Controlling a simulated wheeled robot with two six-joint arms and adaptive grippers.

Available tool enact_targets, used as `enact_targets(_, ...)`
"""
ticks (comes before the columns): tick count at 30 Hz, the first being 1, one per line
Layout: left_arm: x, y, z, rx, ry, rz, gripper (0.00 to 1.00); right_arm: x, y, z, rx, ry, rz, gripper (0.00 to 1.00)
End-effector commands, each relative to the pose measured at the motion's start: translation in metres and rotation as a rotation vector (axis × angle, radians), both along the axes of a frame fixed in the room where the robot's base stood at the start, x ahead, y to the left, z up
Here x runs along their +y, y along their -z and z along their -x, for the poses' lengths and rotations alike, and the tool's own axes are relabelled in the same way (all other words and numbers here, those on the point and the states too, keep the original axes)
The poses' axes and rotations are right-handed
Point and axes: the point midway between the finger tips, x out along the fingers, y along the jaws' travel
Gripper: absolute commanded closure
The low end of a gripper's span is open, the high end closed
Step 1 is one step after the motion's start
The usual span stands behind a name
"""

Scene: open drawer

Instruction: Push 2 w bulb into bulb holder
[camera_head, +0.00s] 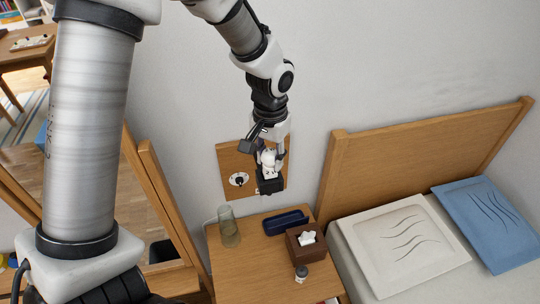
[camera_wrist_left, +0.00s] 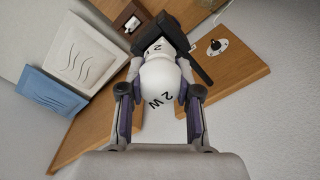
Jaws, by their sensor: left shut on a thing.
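The white round bulb (camera_wrist_left: 166,80), marked "2 W", is between the fingers of my left gripper (camera_wrist_left: 160,92) in the left wrist view. The gripper is shut on it. In the head view the left gripper (camera_head: 269,158) and the white bulb (camera_head: 268,164) are in front of a wooden wall board. The black bulb holder (camera_head: 270,183) is just below the bulb. In the wrist view the holder (camera_wrist_left: 172,32) lies beyond the bulb, and a white part marked "2" shows between them. How deep the bulb sits is hidden. My right gripper is not in view.
The wooden board (camera_head: 229,162) on the wall carries a black switch (camera_head: 239,180) on a white disc. Below stands a nightstand (camera_head: 250,265) with a glass (camera_head: 229,232), a blue tray (camera_head: 286,222), a tissue box (camera_head: 305,245) and a small jar (camera_head: 301,274). A bed with pillows (camera_head: 400,240) is at the right.

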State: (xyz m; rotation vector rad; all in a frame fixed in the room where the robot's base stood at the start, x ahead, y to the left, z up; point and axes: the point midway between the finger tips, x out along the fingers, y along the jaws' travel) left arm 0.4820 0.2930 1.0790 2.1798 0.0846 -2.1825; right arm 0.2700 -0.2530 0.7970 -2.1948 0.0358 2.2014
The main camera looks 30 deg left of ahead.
Motion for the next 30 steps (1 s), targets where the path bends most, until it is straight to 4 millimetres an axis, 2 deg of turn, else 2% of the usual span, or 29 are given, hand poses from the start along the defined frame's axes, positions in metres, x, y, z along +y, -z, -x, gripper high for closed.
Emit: enact_targets(30, 0.0002, -0.0003, 0.0008, 0.0, 0.0, 0.0, 0.93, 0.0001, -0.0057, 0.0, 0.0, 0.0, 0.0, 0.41)
